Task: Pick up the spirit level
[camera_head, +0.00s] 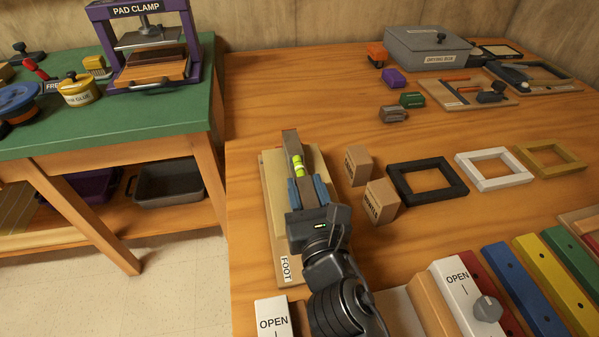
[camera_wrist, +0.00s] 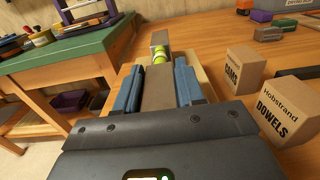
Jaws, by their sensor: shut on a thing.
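The spirit level (camera_head: 292,146) is a grey-brown bar with a bright yellow-green vial. In the head view it lies lengthwise between the fingers of my gripper (camera_head: 308,190), its far end reaching past the fingertips. My gripper is shut on it. In the wrist view the spirit level (camera_wrist: 160,88) runs forward between the blue finger pads of my gripper (camera_wrist: 158,85), with its vial beyond them. Below it is a pale wooden board (camera_head: 270,195) with a label reading FOOT. Whether the level touches the board is unclear, and its near end is hidden by my gripper.
Two small cardboard boxes (camera_head: 381,201) stand close right of my gripper. Black (camera_head: 402,185), white (camera_head: 470,181) and tan (camera_head: 526,168) frames lie farther right. A grey drying box (camera_head: 415,50) stands at the back. A green-topped bench (camera_head: 130,118) is at left. The table's middle back is clear.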

